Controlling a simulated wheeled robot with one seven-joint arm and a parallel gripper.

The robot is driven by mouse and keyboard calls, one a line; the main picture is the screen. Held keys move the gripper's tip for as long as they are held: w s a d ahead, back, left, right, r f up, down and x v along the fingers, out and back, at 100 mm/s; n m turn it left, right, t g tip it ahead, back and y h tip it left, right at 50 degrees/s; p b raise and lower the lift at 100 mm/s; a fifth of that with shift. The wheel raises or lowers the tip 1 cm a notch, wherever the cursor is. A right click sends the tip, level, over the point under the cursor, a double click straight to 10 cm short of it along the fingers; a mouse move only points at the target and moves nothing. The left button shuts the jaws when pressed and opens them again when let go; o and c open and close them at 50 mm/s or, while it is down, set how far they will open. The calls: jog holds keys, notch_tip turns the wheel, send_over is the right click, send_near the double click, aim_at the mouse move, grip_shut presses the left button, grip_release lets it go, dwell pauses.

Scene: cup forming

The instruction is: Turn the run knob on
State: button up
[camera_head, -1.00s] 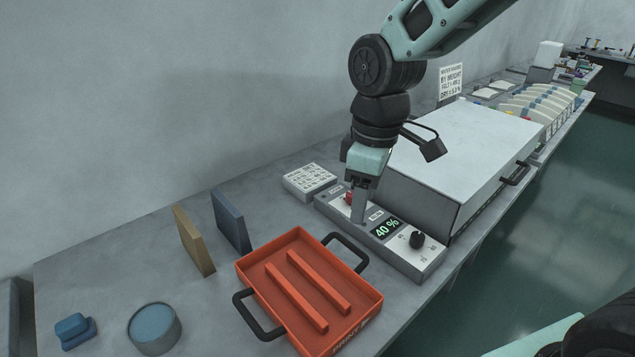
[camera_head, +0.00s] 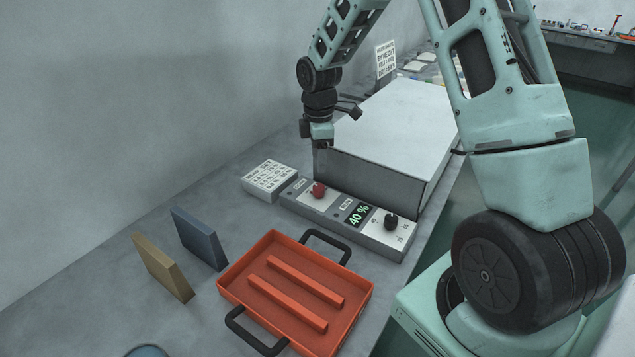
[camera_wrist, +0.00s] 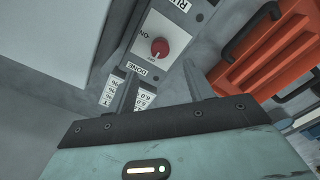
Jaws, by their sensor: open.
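The run knob (camera_head: 318,190) is red and sits at the left end of the grey control panel (camera_head: 298,205). It also shows in the wrist view as a round red knob (camera_wrist: 160,47) on a white plate. Its white mark is on the lower side, away from the printed "ON". My gripper (camera_head: 320,143) is above and behind the knob in the head view, apart from it. In the wrist view the two fingers of my gripper (camera_wrist: 160,72) are spread, with nothing between them. The fingertips are small in the head view.
A large grey box (camera_head: 390,125) stands behind the panel. A black knob (camera_head: 391,221) and a "40 %" display (camera_head: 358,214) share the panel. An orange tray (camera_head: 229,284) with black handles lies in front. A white label block (camera_head: 268,180) sits left of the panel.

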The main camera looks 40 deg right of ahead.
aim_at(319, 186)
notch_tip(319, 186, down, 9)
jog(key=shift+f+p, duration=0.1)
jog(key=shift+p, duration=0.4)
jog(key=shift+c, duration=0.3)
jog(key=c, duration=0.9)
